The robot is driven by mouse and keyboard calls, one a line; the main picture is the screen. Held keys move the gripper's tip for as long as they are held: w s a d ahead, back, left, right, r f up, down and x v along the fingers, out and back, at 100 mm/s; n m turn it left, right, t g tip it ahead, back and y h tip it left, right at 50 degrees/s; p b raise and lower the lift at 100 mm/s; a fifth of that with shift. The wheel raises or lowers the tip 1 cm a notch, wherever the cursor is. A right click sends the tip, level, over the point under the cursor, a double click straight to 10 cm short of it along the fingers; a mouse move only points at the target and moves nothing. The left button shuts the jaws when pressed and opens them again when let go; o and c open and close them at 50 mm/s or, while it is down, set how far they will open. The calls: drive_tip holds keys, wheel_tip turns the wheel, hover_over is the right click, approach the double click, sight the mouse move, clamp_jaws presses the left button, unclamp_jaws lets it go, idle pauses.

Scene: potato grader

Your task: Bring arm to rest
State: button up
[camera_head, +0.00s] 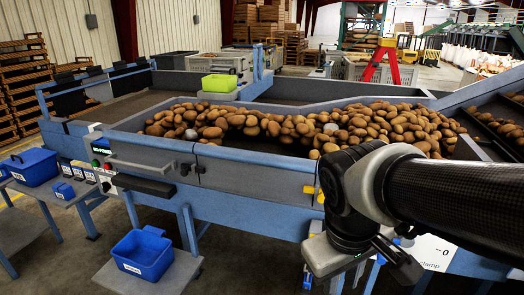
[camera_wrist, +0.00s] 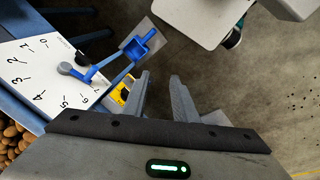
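My gripper (camera_wrist: 160,82) shows in the wrist view with its two fingers apart and nothing between them. It hangs beside the grader, above the concrete floor. In the head view my arm comes in from the right and bends down in front of the grader; the fingers are hard to make out there. A white dial plate (camera_wrist: 30,62) with numbers and a blue lever (camera_wrist: 98,70) lies left of the fingers in the wrist view. A yellow part (camera_wrist: 121,94) sits close to the left finger; I cannot tell whether they touch.
Potatoes (camera_head: 290,125) cover the blue-framed grader (camera_head: 250,175). A green tray (camera_head: 219,83) sits on the grader. A red stepladder (camera_head: 381,66) stands behind.

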wheel_tip(320, 180, up, 24)
drive_tip(key=s+m+t+y+p, duration=0.1)
drive_tip(key=m+t+p, duration=0.2)
drive_tip(key=p, duration=1.4)
drive_tip(key=shift+f+m, duration=0.25)
drive_tip(key=shift+m, duration=0.35)
